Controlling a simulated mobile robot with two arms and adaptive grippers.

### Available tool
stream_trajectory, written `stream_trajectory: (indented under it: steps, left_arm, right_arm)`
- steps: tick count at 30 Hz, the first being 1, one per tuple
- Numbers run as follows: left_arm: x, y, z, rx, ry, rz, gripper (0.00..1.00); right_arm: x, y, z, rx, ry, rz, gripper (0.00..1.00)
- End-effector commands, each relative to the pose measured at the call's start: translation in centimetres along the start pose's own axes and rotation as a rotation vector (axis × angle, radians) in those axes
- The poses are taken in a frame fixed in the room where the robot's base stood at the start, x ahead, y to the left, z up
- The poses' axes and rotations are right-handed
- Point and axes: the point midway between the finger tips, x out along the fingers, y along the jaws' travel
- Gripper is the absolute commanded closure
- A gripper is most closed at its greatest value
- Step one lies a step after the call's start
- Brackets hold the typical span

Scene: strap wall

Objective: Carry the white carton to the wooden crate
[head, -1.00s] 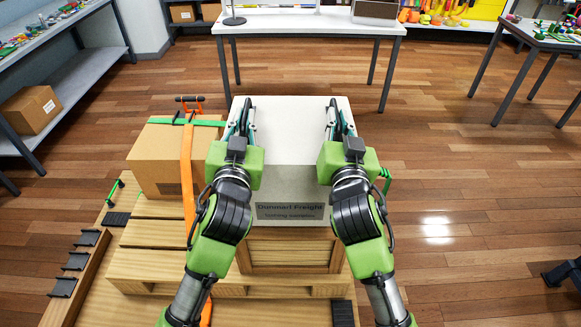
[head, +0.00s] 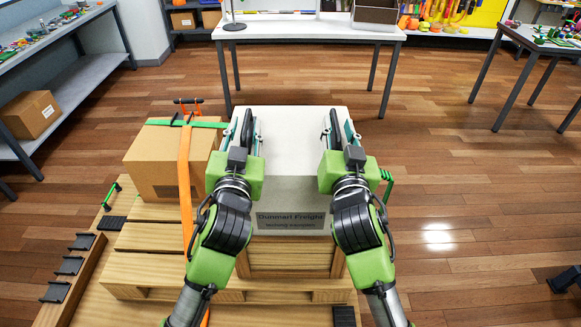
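The white carton (head: 290,160), with dark "Dunmarl Freight" lettering on its front, sits upright on the wooden crate (head: 290,258). The crate shows only as a framed front panel below it; the carton hides its top. My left gripper (head: 246,118) is at the carton's left edge, its fingers apart. My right gripper (head: 338,120) is at the right edge, its fingers also apart. Whether any finger touches the carton cannot be told.
A brown box (head: 160,165) with orange and green straps stands close left on a wooden pallet (head: 150,270). A white table (head: 305,28) stands behind. Shelving (head: 70,85) is at the far left. The floor to the right is mostly clear.

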Motion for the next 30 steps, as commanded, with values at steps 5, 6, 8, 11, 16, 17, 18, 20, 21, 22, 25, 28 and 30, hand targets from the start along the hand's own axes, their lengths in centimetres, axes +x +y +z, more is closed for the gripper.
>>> stream_trajectory:
  steps: [5,6,8,11,16,17,18,20,21,22,25,28,30]
  left_arm:
    - [-0.3,0.0,0.0,-0.001,0.000,-0.001,0.74]
    - [-0.6,0.0,0.0,-0.002,0.000,-0.001,0.74]
    - [-1.4,0.0,0.0,-0.003,-0.001,0.000,0.74]
    - [-3.2,0.0,0.1,-0.004,-0.002,0.000,0.74]
    - [-6.9,0.0,0.1,-0.003,-0.003,0.000,0.74]
    - [-7.5,0.0,0.1,-0.004,-0.003,0.001,0.74]
    - [-8.2,0.0,0.1,-0.004,-0.003,0.001,0.74]
    - [-9.2,0.0,0.1,-0.002,-0.002,0.001,0.74]
    - [-9.8,0.0,0.1,-0.002,-0.002,0.000,0.74]
    - [-10.2,0.0,0.1,-0.002,-0.002,0.000,0.74]
    - [-11.2,0.1,0.1,-0.001,-0.001,0.001,0.74]
    - [-11.8,0.0,0.0,-0.001,-0.001,0.000,0.74]
    - [-12.0,0.0,0.0,0.000,0.000,-0.001,0.74]
  right_arm:
    - [0.0,-0.1,0.1,0.000,-0.002,-0.002,0.74]
    - [0.0,-0.1,0.1,0.001,-0.002,-0.002,0.74]
    - [-0.1,-0.1,0.1,0.001,-0.002,-0.002,0.74]
    - [-0.1,-0.1,0.1,0.001,-0.003,-0.003,0.74]
    - [-0.1,-0.1,0.1,0.001,-0.003,-0.003,0.74]
    - [-0.1,-0.1,0.1,0.001,-0.003,-0.003,0.74]
    - [-0.1,-0.1,0.1,0.001,-0.003,-0.003,0.74]
    - [-0.1,-0.1,0.1,0.001,-0.003,-0.003,0.74]
    - [-0.1,-0.1,0.1,0.001,-0.003,-0.003,0.74]
    - [-0.1,-0.1,0.1,0.001,-0.003,-0.003,0.74]
    - [-0.1,-0.1,0.1,0.001,-0.003,-0.003,0.74]
    - [-0.1,-0.1,0.1,0.001,-0.003,-0.003,0.74]
    - [-0.3,-0.2,0.2,0.001,-0.003,-0.004,0.74]
